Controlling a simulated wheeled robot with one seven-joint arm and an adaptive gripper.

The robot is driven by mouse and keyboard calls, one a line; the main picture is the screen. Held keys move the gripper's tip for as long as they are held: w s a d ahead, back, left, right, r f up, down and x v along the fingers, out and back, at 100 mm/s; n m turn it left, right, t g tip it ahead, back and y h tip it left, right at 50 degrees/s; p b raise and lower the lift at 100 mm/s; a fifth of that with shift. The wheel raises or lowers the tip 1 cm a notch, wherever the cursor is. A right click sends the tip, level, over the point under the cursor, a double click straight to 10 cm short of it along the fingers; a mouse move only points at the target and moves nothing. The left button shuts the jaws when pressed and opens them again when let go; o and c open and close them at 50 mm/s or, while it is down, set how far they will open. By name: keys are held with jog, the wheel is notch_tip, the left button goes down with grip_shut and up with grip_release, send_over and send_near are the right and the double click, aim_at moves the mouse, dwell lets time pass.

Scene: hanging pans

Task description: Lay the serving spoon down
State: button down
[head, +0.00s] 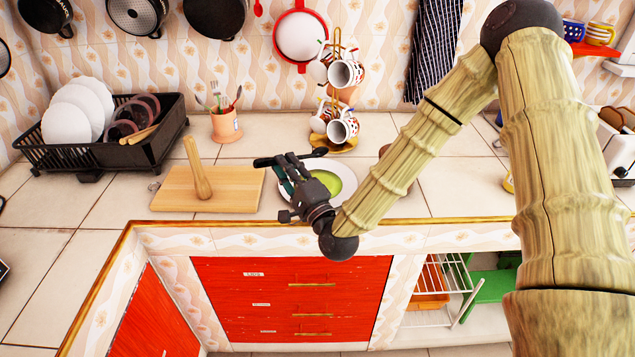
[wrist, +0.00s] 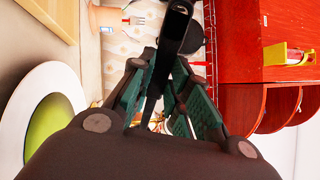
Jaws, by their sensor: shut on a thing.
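My gripper (head: 287,172) is above the counter, just left of and partly over a white plate with a green centre (head: 345,168). Its teal-padded fingers are shut on the black serving spoon (head: 266,161). In the wrist view the dark spoon (wrist: 176,30) runs up from between the fingers (wrist: 158,100), away from the camera. In the head view it sticks out on both sides of the fingers, roughly level. It appears held off the counter, and the fingers hide its middle. The plate also shows at the left of the wrist view (wrist: 14,125).
A wooden cutting board (head: 240,190) with a pestle-like wooden piece (head: 197,168) is left of my gripper. A black dish rack (head: 160,148), a utensil pot (head: 226,126) and a mug tree (head: 336,140) stand behind.

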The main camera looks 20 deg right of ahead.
notch_tip(320, 180, up, 6)
jog(key=shift+p, duration=1.25)
